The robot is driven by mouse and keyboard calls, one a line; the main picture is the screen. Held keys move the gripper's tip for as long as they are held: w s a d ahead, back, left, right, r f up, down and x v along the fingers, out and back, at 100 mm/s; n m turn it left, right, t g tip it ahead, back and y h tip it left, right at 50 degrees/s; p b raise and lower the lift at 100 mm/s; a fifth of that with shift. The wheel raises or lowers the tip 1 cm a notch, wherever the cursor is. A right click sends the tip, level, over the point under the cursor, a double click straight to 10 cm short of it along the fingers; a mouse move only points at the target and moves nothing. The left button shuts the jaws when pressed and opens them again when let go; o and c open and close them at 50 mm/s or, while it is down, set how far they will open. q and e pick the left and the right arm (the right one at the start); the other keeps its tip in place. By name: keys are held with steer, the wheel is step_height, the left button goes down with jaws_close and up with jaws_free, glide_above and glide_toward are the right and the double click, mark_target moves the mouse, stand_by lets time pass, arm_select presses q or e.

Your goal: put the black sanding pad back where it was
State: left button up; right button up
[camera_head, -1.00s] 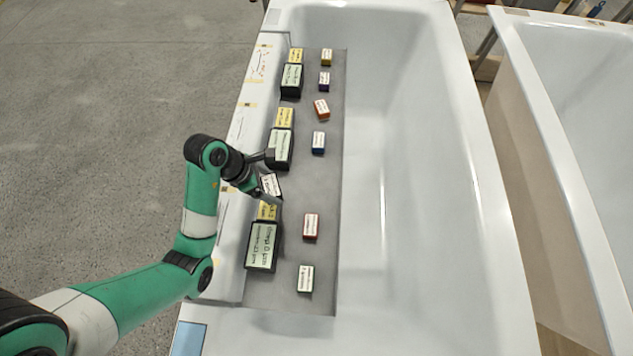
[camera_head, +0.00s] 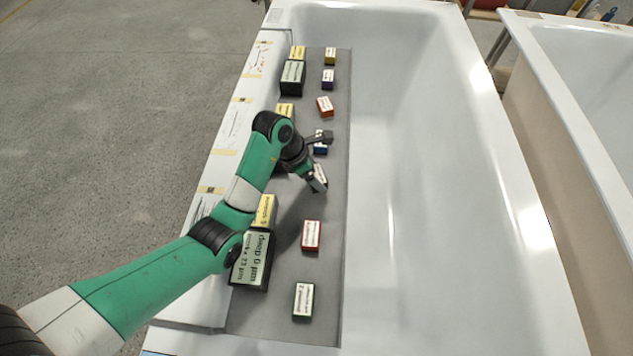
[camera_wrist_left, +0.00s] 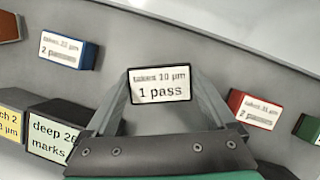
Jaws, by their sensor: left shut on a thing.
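The black sanding pad (camera_head: 320,174) has a white label and black edges. In the left wrist view its label (camera_wrist_left: 159,86) reads "takes 10 µm 1 pass". My left gripper (camera_head: 317,184) is shut on it, one finger at each side. The pad is over the grey strip, in the gap of the pad row between the blue pad (camera_head: 320,149) and the red pad (camera_head: 311,235). In the left wrist view the blue pad (camera_wrist_left: 67,50) is to its left and the red pad (camera_wrist_left: 253,110) to its right. I cannot tell whether it touches the strip. My right gripper is out of view.
The grey strip (camera_head: 334,270) lies along the tub's left side. Yellow (camera_head: 330,56), purple (camera_head: 328,78), orange (camera_head: 325,106) and green (camera_head: 303,300) pads share the row. Larger labelled blocks (camera_head: 251,262) stand left of it, partly behind my arm. The tub basin (camera_head: 410,180) is empty.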

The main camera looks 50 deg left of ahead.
arm_select(q)
step_height(320, 180, down, 3)
steer(key=shift+f+b, duration=0.15)
steer(key=shift+b, duration=0.5)
steer(key=shift+f, duration=0.1)
steer(key=o, duration=1)
